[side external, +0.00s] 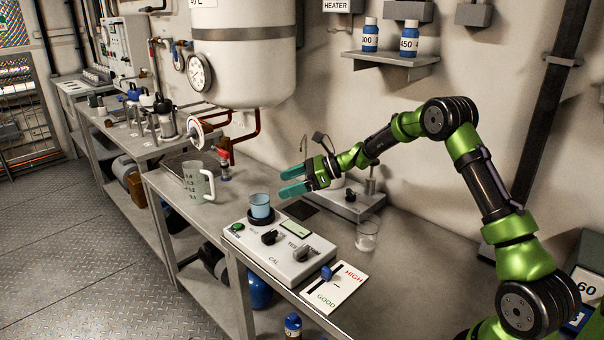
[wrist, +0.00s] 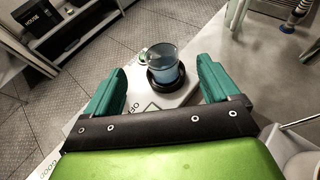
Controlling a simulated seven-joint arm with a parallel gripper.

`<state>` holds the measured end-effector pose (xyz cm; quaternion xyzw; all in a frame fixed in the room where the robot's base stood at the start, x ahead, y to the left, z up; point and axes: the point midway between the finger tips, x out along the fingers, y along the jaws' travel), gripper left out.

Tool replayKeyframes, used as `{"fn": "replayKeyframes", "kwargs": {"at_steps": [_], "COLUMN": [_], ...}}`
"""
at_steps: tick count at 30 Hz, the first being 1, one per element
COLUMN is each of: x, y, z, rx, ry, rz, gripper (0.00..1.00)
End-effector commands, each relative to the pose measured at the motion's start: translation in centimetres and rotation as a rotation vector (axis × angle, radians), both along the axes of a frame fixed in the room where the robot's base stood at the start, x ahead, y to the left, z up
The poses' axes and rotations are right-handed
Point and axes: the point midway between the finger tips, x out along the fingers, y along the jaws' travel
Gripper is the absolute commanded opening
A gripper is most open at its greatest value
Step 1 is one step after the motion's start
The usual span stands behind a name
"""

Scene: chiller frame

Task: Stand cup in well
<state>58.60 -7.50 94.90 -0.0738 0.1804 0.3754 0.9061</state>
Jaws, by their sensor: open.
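A small clear cup with blue liquid (side external: 260,205) stands upright in the black ring-shaped well (side external: 261,219) on the white CAL device. In the wrist view the cup (wrist: 162,62) sits with its base inside the dark ring of the well (wrist: 165,84), between and beyond my fingers. My gripper (side external: 282,182) is open and empty, with teal fingers level, above and to the right of the cup. No contact with the cup shows. In the wrist view the open fingers (wrist: 158,72) stand either side of it.
The CAL device (side external: 279,250) has knobs and a HIGH/GOOD slider card (side external: 334,287) at its front. An empty glass (side external: 367,236) stands to its right. A grey-green jug (side external: 198,182) and a red-handled tap (side external: 224,165) are at left. A grey block with fittings (side external: 345,200) is behind.

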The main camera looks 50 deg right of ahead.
Motion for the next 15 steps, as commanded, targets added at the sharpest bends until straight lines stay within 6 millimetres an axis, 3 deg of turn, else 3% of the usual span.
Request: {"fn": "replayKeyframes", "kwargs": {"at_steps": [4, 8, 11, 15], "x": [-0.8, -2.6, -5.5, -11.3], "y": [-0.3, 1.9, 4.8, 8.4], "z": [0.8, 3.3, 6.2, 9.8], "rx": [-0.016, -0.129, -0.299, -0.580], "ry": [-0.007, -0.045, -0.105, -0.216], "rz": [0.013, 0.100, 0.228, 0.436], "gripper": [0.88, 0.88, 0.88, 0.88]}}
